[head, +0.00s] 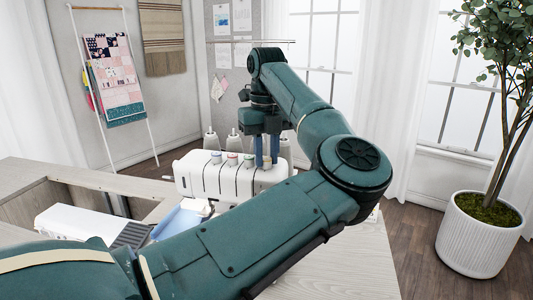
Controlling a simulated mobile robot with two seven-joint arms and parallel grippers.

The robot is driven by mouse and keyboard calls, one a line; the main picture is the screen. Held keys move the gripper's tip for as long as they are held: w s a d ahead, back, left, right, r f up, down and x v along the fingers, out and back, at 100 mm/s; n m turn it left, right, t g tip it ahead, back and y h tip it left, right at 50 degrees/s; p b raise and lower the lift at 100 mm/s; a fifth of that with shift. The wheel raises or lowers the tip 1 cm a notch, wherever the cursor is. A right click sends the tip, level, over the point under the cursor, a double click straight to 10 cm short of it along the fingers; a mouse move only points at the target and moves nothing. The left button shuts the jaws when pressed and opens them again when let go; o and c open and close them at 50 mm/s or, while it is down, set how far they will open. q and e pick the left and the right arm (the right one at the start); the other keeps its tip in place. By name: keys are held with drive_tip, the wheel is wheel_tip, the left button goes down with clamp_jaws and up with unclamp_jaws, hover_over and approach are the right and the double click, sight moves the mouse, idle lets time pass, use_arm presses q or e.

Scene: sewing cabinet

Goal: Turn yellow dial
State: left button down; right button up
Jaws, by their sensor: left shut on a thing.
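A white serger sewing machine (222,182) stands on the table with a row of small coloured dials along its upper front. My left gripper (267,154) points down at the right end of that row. Its two blue fingers are shut on a pale yellowish dial (266,161), which shows only as a small patch between them. The other dials, such as the red one (232,157), stand free to the left. My left arm hides the machine's lower right part. My right gripper is not in view.
Several thread cones (211,140) stand behind the machine. A white sewing machine (88,228) lies at the left by an opening in the table (350,262). A potted plant (478,245) stands on the floor at the right.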

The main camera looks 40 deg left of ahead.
sight(266, 158)
use_arm(q)
drive_tip(key=c, duration=1.2)
unclamp_jaws()
drive_tip(key=shift+c, duration=0.2)
wheel_tip(266, 158, up, 13)
drive_tip(key=p, duration=0.2)
drive_tip(key=shift+r, duration=0.15)
